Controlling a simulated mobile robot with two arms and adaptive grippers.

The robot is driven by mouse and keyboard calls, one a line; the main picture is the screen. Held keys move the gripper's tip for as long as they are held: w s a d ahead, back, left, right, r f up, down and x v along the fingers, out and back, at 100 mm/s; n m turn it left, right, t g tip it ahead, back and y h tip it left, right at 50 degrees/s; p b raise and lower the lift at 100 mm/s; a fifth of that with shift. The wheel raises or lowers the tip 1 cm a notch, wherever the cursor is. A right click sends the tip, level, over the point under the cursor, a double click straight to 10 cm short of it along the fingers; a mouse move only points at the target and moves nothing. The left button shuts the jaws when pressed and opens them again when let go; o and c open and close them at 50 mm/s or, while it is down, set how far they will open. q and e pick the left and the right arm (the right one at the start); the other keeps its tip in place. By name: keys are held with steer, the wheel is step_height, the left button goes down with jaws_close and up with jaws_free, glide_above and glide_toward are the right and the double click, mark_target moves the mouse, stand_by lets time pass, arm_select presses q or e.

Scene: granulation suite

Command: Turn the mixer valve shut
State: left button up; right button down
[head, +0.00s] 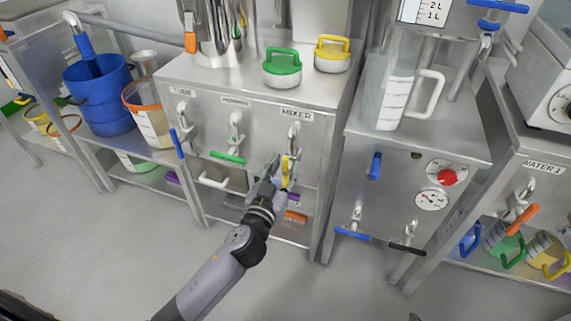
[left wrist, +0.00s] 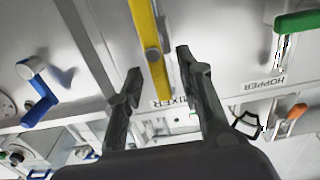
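The mixer valve (head: 293,140) is a steel tap under the MIXER label on the cabinet front. Its yellow lever (head: 286,170) hangs roughly vertical, below the tap. In the left wrist view the yellow lever (left wrist: 149,45) runs down from the top edge, between the lines of my two fingers. My left gripper (head: 279,171) is at the lever in the head view. Its fingers (left wrist: 158,64) are spread apart in the left wrist view, one on each side of the lever, and I see no clear contact. My right gripper is out of view.
Left of the mixer valve is the hopper tap with a green lever (head: 228,157), lying nearly horizontal. Further left is a blue lever (head: 176,143). The cabinet's lower shelf (head: 262,227) is below. A panel with a red knob (head: 446,177) stands at right.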

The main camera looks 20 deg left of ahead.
arm_select(q)
steer(key=shift+w, duration=0.65)
steer(key=shift+c, duration=0.3)
jaws_close()
